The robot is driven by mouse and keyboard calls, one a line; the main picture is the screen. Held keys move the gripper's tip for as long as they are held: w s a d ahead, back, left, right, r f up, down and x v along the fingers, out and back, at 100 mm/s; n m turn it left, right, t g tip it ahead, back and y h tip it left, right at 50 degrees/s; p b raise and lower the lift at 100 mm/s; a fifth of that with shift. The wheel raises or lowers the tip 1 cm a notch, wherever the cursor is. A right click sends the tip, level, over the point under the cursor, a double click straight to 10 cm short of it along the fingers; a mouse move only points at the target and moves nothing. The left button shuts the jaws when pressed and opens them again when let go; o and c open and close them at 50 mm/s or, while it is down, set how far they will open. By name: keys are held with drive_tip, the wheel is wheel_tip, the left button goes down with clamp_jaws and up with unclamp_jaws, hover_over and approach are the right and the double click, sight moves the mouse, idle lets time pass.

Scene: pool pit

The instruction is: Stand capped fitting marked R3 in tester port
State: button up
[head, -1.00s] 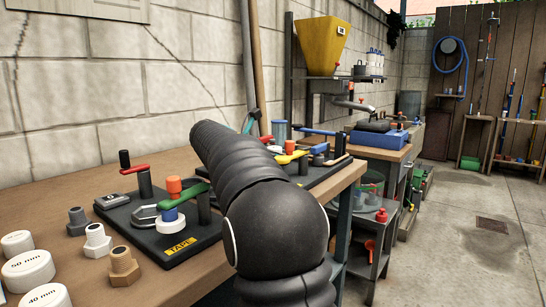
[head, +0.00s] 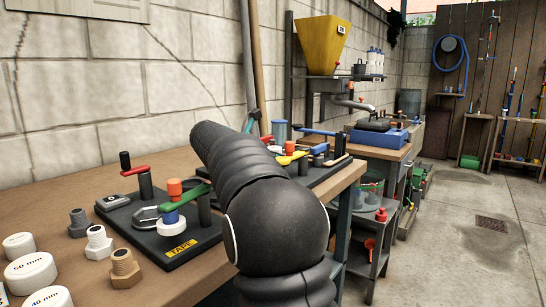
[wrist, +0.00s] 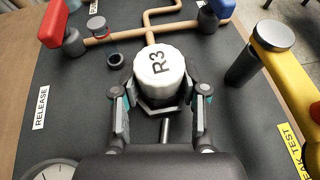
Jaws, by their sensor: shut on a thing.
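In the wrist view, the fitting marked R3 (wrist: 160,66) has a white cap facing the camera, with a dark nut-shaped part below it. My gripper (wrist: 160,96) is shut on it, one finger on each side. The fitting is over the dark tester board (wrist: 85,110); I cannot tell whether its lower end touches the board. A dark ring (wrist: 114,60), perhaps the port, lies to its upper left. In the head view, the gripper and fitting are hidden behind my arm; the tester's yellow lever (head: 290,158) shows beyond it.
Around the fitting are a copper pipe (wrist: 125,37), a red handle (wrist: 54,22), a yellow lever (wrist: 284,75) with a grey post, and a gauge (wrist: 48,172). In the head view, a tape board (head: 160,232), loose fittings (head: 98,242) and white caps (head: 30,270) occupy the near bench.

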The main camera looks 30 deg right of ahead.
idle(0.3)
drive_tip(key=o, duration=1.6)
drive_tip(key=shift+o, duration=0.2)
drive_tip(key=shift+r+p, duration=0.85)
drive_tip(key=shift+r, duration=3.15)
